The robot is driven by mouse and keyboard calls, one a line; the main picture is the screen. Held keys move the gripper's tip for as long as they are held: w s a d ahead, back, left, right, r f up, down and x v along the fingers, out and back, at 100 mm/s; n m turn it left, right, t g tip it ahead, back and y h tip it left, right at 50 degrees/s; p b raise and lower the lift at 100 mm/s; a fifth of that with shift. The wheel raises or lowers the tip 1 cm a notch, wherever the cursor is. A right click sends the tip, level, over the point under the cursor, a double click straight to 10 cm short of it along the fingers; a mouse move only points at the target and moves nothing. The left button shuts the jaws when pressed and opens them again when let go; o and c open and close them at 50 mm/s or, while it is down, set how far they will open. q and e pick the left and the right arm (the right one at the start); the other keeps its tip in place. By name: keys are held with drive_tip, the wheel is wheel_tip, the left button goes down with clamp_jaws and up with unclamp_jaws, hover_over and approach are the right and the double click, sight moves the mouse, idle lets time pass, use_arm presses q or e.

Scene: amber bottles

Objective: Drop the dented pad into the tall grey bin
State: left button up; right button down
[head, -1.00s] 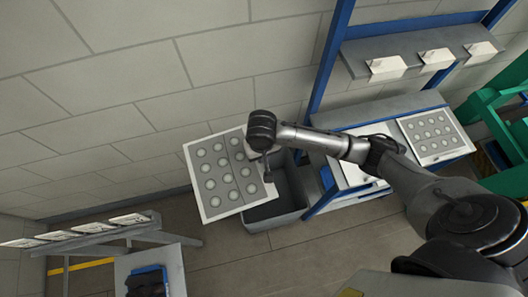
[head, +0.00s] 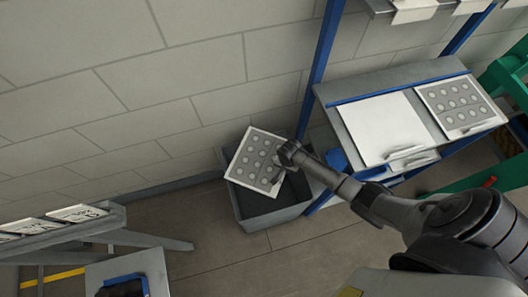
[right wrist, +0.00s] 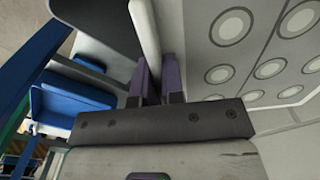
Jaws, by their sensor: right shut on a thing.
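A white-edged grey pad with rows of round dents (head: 255,160) is held tilted at the mouth of the tall grey bin (head: 275,217). My right gripper (head: 280,171) is shut on the pad's right edge. The pad covers part of the bin's opening; I cannot tell how far it dips inside. In the right wrist view the fingers (right wrist: 158,82) pinch the pad's edge, and its dented face (right wrist: 240,55) fills the right side. My left gripper is not in view.
A bench right of the bin holds a plain white panel (head: 385,130) and another dotted panel (head: 460,106). Its blue post (head: 322,65) rises close to the bin. A grey rack with labelled cards (head: 75,213) stands at the lower left. A tiled wall is behind.

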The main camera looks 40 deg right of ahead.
wheel_tip(320, 180, down, 8)
drive_tip(key=s+b, duration=0.1)
drive_tip(key=b, duration=0.6)
drive_tip(key=shift+d, duration=0.25)
drive_tip(key=c, duration=1.1)
unclamp_jaws()
drive_tip(key=shift+c, duration=0.2)
wheel_tip(320, 180, up, 14)
drive_tip(key=p, duration=0.5)
drive_tip(key=shift+f, duration=0.15)
